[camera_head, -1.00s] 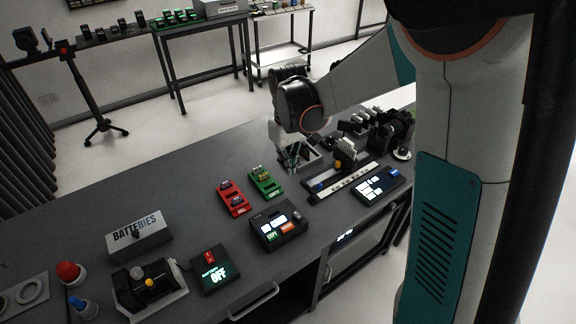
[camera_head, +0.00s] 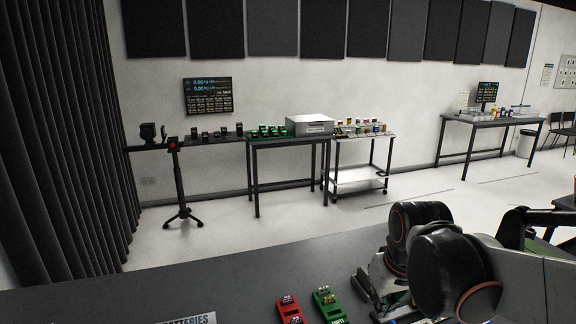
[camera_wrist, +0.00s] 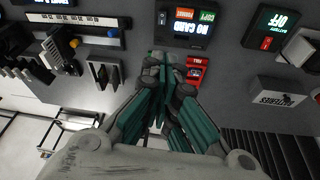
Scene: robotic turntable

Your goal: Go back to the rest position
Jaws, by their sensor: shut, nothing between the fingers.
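My gripper (camera_wrist: 166,62) shows in the wrist view with its teal fingers together and nothing between them. It is over the dark workbench (camera_wrist: 232,62), in front of the red tray (camera_wrist: 197,72) and the black device with a lit screen (camera_wrist: 183,27). In the head view my arm reaches in from the lower right; the fingertips cannot be made out there. The red tray (camera_head: 289,311) and the green tray (camera_head: 328,304) stand side by side at the bottom edge, left of my arm. In the wrist view my fingers seem to hide the green tray.
The batteries box (camera_wrist: 283,92), the battery switch box (camera_wrist: 273,27) and a long slider device (camera_wrist: 75,30) stand on the bench. Beyond it are a tripod (camera_head: 180,185), a dark table (camera_head: 290,141) and a white trolley (camera_head: 358,177). Open floor lies between.

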